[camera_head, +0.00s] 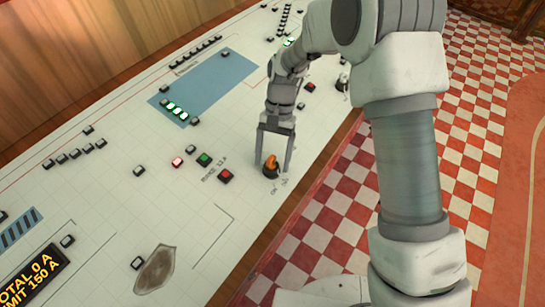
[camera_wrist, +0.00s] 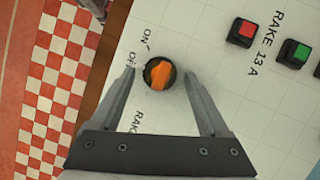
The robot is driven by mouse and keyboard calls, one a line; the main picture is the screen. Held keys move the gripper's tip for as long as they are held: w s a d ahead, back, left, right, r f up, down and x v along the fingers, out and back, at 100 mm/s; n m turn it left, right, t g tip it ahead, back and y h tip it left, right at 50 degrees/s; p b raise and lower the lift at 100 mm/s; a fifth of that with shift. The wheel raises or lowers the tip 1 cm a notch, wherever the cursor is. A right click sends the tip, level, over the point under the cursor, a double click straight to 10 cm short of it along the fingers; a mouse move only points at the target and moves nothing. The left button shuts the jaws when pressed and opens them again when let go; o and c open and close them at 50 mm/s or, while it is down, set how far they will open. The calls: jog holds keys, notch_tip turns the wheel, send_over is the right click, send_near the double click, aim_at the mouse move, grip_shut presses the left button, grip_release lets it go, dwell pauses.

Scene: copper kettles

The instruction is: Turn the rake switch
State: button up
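The rake switch is a black round base with an orange knob (camera_head: 271,161), near the front edge of the white panel. In the wrist view the orange knob (camera_wrist: 159,73) lies between and just beyond my fingertips, with "ON" and a partly hidden label printed beside it. My gripper (camera_head: 273,162) points down over the switch. In the wrist view my gripper (camera_wrist: 158,72) is open, one finger on each side of the knob, with gaps showing on both sides. Whether the fingertips are level with the knob is hard to tell.
Beside the switch are a red button (camera_head: 226,176) and a green button (camera_head: 204,159), marked "RAKE 13 A". The white panel (camera_head: 115,205) carries several other buttons, a lit display (camera_head: 32,280) and a brown patch (camera_head: 156,270). A checkered floor (camera_head: 340,200) lies beyond the panel's edge.

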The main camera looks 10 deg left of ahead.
jog(key=shift+r, duration=0.1)
jog(key=p+v, duration=0.2)
jog(key=v, duration=1.5)
jog(key=shift+w, duration=0.1)
jog(key=shift+r, duration=0.1)
